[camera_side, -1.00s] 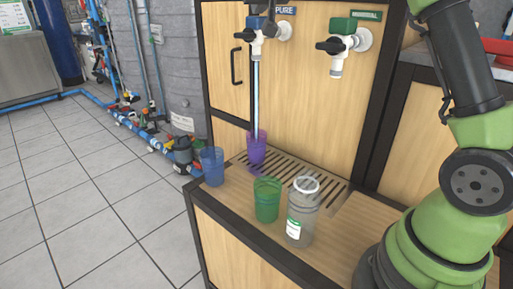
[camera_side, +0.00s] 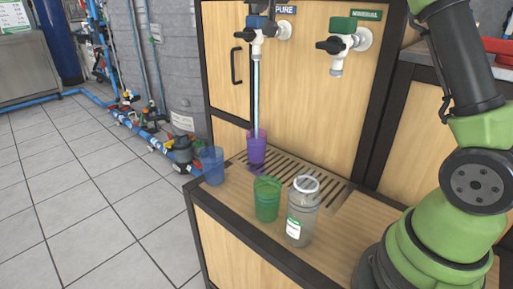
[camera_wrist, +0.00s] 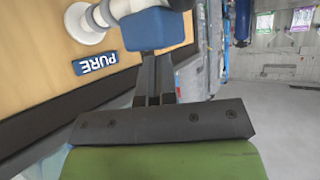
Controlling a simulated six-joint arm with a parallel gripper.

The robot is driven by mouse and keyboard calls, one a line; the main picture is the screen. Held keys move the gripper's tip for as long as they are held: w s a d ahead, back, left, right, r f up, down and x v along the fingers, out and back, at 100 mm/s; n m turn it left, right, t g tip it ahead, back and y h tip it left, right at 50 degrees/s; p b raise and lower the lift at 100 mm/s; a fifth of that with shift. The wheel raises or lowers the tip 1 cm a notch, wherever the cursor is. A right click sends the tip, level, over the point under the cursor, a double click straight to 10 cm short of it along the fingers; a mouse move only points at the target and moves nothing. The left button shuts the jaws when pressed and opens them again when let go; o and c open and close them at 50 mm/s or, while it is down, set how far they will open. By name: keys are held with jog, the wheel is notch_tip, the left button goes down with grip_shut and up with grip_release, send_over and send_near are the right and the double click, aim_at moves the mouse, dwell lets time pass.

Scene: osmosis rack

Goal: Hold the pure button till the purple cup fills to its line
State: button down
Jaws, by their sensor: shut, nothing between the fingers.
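The purple cup (camera_side: 257,147) stands upright on the slatted drip grate under the pure tap. A stream of water (camera_side: 256,95) runs from the pure tap (camera_side: 257,42) down into it. The level inside and the cup's line are too small to make out. The blue pure button (camera_wrist: 147,29) shows in the wrist view, right at the tips of my gripper (camera_wrist: 155,62), which is shut and empty and appears to press on it. In the side view my gripper is at the top edge, mostly out of frame above the pure tap.
The mineral tap (camera_side: 342,45) with a green top is to the right, with no water running. A blue cup (camera_side: 212,166), a green cup (camera_side: 267,199) and a clear jar (camera_side: 301,211) stand on the counter around the grate (camera_side: 325,190).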

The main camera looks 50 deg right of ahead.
dwell(0.4)
notch_tip(320, 180, up, 5)
jog(key=shift+f, duration=0.1)
jog(key=shift+r, duration=0.6)
jog(key=s+a+f+g+y, duration=0.1)
jog(key=s+a+f, duration=0.4)
jog(key=s, duration=0.5)
jog(key=s+a+f+n+g+y, duration=0.1)
jog(key=s+a+f+y, duration=0.3)
jog(key=s, duration=0.7)
jog(key=s+a+f+n+g+y, duration=0.1)
jog(key=s+a+f+y, duration=0.2)
jog(key=s+a+f, duration=0.3)
jog(key=s+a, duration=0.2)
jog(key=s, duration=0.2)
jog(key=shift+s, duration=0.4)
